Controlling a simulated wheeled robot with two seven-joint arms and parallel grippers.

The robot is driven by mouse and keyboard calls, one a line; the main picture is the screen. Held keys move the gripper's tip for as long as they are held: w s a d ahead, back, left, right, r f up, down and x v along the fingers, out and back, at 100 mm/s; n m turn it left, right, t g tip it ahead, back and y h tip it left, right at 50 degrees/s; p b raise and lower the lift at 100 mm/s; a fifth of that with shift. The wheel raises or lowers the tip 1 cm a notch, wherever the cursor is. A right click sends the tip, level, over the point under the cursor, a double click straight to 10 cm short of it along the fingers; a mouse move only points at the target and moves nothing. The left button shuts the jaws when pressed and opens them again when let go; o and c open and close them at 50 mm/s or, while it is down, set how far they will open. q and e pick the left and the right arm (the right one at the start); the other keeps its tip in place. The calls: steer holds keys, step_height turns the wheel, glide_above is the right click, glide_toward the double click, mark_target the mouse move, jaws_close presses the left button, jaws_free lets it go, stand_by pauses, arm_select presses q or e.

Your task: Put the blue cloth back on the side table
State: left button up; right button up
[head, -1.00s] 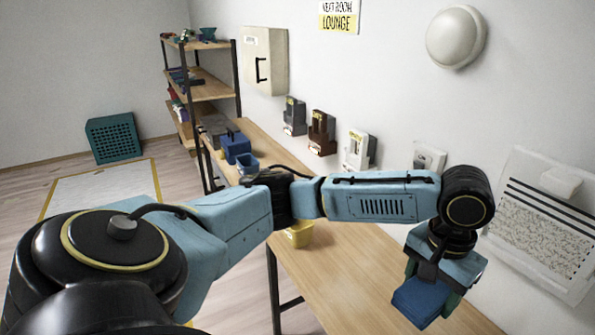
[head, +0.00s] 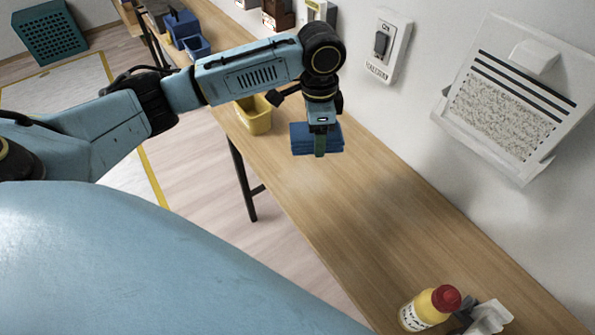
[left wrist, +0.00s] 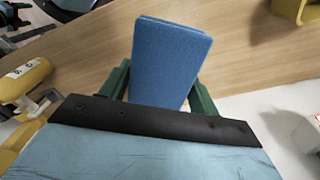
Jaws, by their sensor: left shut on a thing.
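The blue cloth (head: 303,139) is a folded pad held in my left gripper (head: 320,150), in the upper middle of the head view. In the left wrist view the cloth (left wrist: 168,62) sticks out from between the two green fingers of my left gripper (left wrist: 162,92). The gripper is shut on it. The cloth is held above the long wooden side table (head: 330,205), apart from its top as far as I can tell. My right gripper is not in view.
A yellow bin (head: 254,115) and blue containers (head: 190,35) stand farther back on the table. A yellow bottle with a red cap (head: 430,308) stands at the near end beside a grey-white item (head: 488,317). A wall switch (head: 384,44) and panel (head: 515,95) are at right. The middle tabletop is clear.

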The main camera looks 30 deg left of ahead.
mark_target(300, 176)
arm_select(q)
steer(key=w+a+f+m, duration=0.1)
steer(key=a+f+m, duration=0.4)
steer(key=f+m, duration=0.3)
steer(key=shift+w+a+m, duration=0.15)
steer(key=shift+w+m, duration=0.05)
steer(key=shift+m, duration=1.8)
step_height(300, 176, down, 10)
steer(key=shift+r+b, duration=0.25)
steer(key=shift+b, duration=0.15)
steer(key=shift+f, duration=0.3)
steer(key=o, duration=1)
